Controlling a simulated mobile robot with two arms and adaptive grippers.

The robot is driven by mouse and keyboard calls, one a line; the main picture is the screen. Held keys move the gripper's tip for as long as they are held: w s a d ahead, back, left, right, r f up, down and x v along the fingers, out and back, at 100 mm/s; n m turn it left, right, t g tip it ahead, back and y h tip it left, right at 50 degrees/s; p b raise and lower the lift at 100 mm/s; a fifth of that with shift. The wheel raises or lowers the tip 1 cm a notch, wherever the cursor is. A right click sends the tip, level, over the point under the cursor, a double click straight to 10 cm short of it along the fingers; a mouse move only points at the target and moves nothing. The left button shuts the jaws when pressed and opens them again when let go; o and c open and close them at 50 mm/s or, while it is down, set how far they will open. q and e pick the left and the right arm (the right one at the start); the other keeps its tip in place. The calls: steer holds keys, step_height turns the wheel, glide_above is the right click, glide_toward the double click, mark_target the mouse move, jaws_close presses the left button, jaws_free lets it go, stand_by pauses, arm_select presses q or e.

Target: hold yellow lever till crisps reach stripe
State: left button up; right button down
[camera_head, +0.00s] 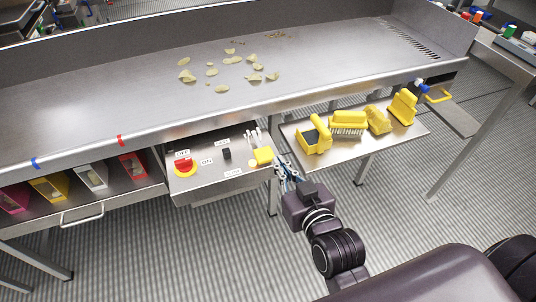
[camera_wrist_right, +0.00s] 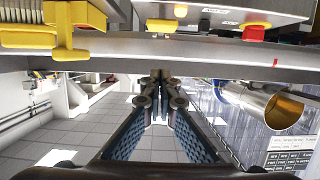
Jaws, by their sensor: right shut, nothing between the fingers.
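The yellow lever (camera_head: 263,156) is at the right end of the control panel (camera_head: 205,182) in the head view. It also shows at the top of the right wrist view (camera_wrist_right: 162,25). My right gripper (camera_head: 281,169) is just right of and below the lever in the head view, apart from it. In the wrist view its fingertips (camera_wrist_right: 157,76) meet, shut and empty. Loose crisps (camera_head: 233,60) lie scattered on the metal tray above. A red stripe (camera_head: 120,140) and a blue stripe (camera_head: 36,162) mark its front edge. My left gripper is not in view.
A red stop button (camera_head: 183,164) and a black knob (camera_head: 227,153) are on the panel. A side shelf (camera_head: 350,151) right of my gripper holds several yellow brushes and scoops. Coloured boxes (camera_head: 93,176) stand at left. The floor below is clear.

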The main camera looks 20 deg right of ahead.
steer(key=p, duration=0.1)
glide_above(268, 159)
step_height(268, 159, down, 2)
steer(key=shift+w+a+f, duration=0.1)
steer(key=shift+w+f, duration=0.05)
step_height(268, 159, down, 3)
steer(key=shift+s+f, duration=0.2)
steer(key=shift+f, duration=0.35)
